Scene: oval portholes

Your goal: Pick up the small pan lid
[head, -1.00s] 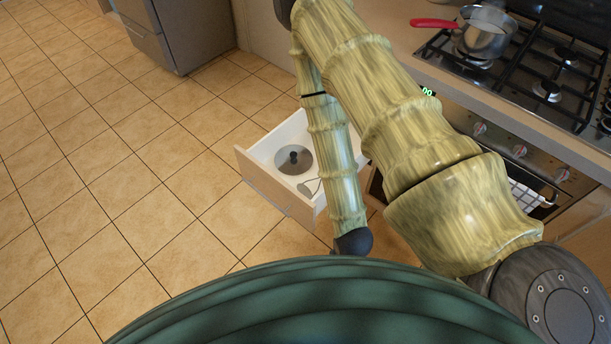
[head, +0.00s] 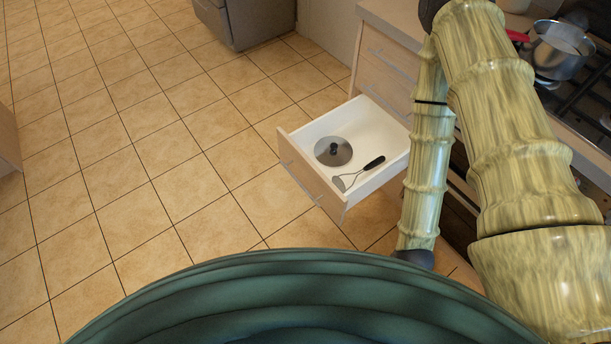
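The small pan lid (head: 322,155) is a round grey disc with a dark knob. It lies flat, knob up, in the open white drawer (head: 376,112) in the head view. A utensil with a black handle (head: 373,163) and a grey head lies beside it, to its lower right. My arm comes down on the right of the drawer. My gripper cannot be made out in this view.
The stove with a red-handled pot (head: 560,52) is at the upper right, beyond my arm. A counter with closed drawers (head: 385,62) stands behind the open drawer. A grey appliance (head: 262,20) stands at the top. Tiled floor (head: 130,170) is clear on the left.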

